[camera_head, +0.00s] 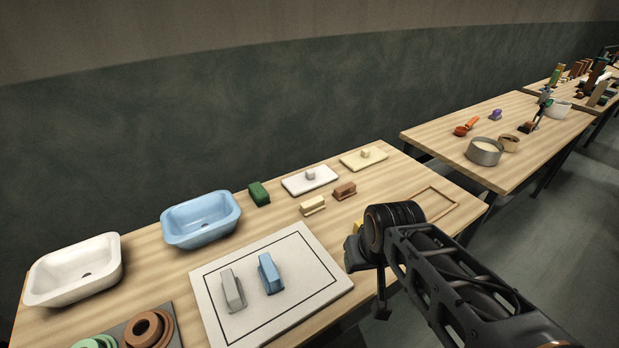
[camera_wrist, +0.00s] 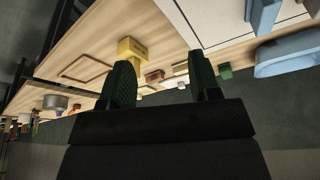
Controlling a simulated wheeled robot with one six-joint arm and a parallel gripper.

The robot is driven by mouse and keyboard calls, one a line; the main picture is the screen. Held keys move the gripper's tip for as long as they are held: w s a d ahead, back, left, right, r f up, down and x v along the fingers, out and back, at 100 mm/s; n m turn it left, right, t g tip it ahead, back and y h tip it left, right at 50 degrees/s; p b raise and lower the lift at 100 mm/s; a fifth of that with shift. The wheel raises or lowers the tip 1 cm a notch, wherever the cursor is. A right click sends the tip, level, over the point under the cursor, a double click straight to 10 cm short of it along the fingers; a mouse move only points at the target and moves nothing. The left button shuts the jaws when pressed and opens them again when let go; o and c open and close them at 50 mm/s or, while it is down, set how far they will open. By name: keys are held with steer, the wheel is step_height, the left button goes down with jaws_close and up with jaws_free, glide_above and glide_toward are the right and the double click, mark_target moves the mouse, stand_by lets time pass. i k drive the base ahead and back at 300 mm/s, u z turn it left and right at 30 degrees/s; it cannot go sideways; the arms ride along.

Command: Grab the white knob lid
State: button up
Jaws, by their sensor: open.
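The white knob lid (camera_head: 322,183) is a flat white rectangular plate with a small grey knob on top. It lies near the back of the table, left of a cream knob lid (camera_head: 377,162). In the wrist view the white knob lid (camera_wrist: 172,83) shows small, beyond and between my fingers. My gripper (camera_wrist: 161,72) is open, with nothing between its fingers. In the head view my arm hangs over the table's front right, well apart from the lid, and the fingertips are not clear there.
Cream (camera_head: 313,205), brown (camera_head: 345,191) and green (camera_head: 259,194) blocks lie near the lid. A yellow block (camera_wrist: 131,49) sits near my arm. A blue basin (camera_head: 203,222), a white basin (camera_head: 75,272) and a white board (camera_head: 217,326) with grey and blue handled blocks occupy the left.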

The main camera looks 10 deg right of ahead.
mark_target(308, 180)
steer(key=u, duration=0.05)
steer(key=k, duration=0.5)
steer(key=z, duration=1.9)
steer(key=i, duration=1.25)
steer(key=u, duration=2.6)
steer(key=i, duration=0.5)
steer(key=u, duration=0.05)
